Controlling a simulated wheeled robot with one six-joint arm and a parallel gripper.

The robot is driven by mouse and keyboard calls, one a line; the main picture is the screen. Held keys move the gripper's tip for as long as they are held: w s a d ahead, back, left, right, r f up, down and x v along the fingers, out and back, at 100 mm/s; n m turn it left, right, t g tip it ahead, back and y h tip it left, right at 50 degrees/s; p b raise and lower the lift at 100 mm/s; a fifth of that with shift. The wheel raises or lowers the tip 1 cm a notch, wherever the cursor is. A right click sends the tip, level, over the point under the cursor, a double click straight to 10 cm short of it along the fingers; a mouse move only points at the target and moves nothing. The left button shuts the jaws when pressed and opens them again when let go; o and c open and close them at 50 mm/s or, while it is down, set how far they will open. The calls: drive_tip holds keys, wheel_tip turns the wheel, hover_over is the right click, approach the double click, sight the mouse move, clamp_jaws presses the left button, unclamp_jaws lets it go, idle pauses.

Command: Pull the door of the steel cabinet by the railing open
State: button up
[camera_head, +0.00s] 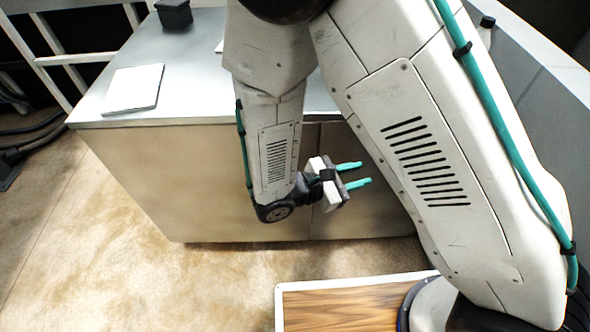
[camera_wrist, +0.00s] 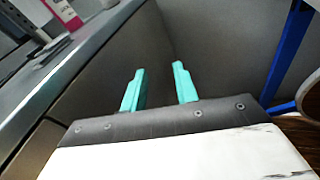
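The steel cabinet (camera_head: 190,180) stands in the middle of the head view with a flat grey metal top. Its front shows a vertical seam right of my forearm, and the panels look closed. My arm hides part of the front, and I see no clear handle. In the wrist view the cabinet's top edge and front (camera_wrist: 100,75) run along the left. My gripper (camera_head: 364,173) is in front of the cabinet's right part, its teal fingers pointing right. The fingers are apart and empty, also in the wrist view (camera_wrist: 159,90). I see no contact with the cabinet.
A pale railing (camera_head: 75,58) stands behind the cabinet at the left. A white pad (camera_head: 133,88) and a black box (camera_head: 174,13) lie on the top. A blue post (camera_wrist: 289,50) rises at the right of the wrist view. The floor left of the cabinet is mostly clear.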

drive_tip(key=w+a+f+n+t+y, duration=0.3)
drive_tip(key=a+f+n+t+y, duration=0.3)
drive_tip(key=a+f+n, duration=0.1)
drive_tip(key=w+a+f+n+t+y, duration=0.3)
drive_tip(key=a+f+n+t+y, duration=0.25)
drive_tip(key=a+f, duration=0.2)
drive_tip(key=r+x, duration=0.1)
drive_tip(key=x, duration=0.6)
drive_tip(key=shift+r+n+t, duration=0.25)
drive_tip(key=shift+n+t, duration=0.1)
drive_tip(key=shift+n, duration=0.1)
drive_tip(key=shift+d+h, duration=0.1)
drive_tip(key=shift+h, duration=0.15)
clamp_jaws()
